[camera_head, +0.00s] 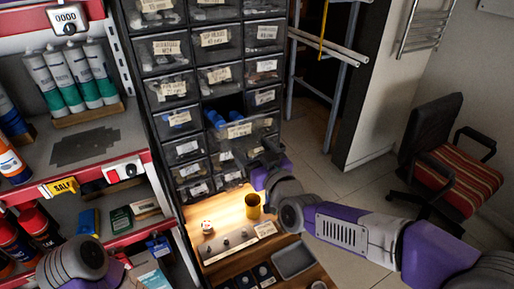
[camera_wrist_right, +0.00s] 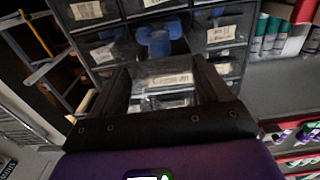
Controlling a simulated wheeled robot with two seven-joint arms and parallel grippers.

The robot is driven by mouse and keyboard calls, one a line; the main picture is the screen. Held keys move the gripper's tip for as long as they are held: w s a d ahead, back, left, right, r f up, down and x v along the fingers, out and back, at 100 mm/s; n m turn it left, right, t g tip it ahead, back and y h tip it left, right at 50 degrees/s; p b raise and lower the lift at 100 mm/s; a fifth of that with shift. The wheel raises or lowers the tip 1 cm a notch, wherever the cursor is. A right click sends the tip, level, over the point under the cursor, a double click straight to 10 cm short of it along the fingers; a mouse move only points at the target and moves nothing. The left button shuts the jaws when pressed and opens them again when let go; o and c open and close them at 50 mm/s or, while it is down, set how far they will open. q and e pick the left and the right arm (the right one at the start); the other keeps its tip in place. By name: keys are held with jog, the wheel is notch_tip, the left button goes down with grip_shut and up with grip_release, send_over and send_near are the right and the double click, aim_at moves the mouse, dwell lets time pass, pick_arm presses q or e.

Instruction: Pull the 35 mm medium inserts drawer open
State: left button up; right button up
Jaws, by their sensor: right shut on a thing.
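The small-parts cabinet (camera_head: 207,90) has rows of dark drawers with paper labels. One drawer (camera_head: 237,130) in its middle sticks out from the front, with blue parts (camera_head: 216,118) showing inside. Its label is too small to read surely. My right gripper (camera_head: 262,146) is at this drawer's front. In the right wrist view, the fingers stand on both sides of the labelled drawer front (camera_wrist_right: 165,80), with the blue parts (camera_wrist_right: 160,40) behind it. The right gripper is shut on the drawer front; the exact contact is hard to see. My left gripper is out of view.
Shelves with tubes (camera_head: 70,78) stand at left. A striped chair (camera_head: 455,165) is at right. The floor between the cabinet and chair is partly clear.

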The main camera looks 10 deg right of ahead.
jog(key=shift+w, duration=0.1)
jog(key=o, duration=1.5)
jog(key=shift+c, duration=0.2)
jog(key=p+v, duration=0.1)
jog(key=v, duration=0.6)
jog(key=shift+s, duration=0.35)
jog(key=shift+d, duration=0.1)
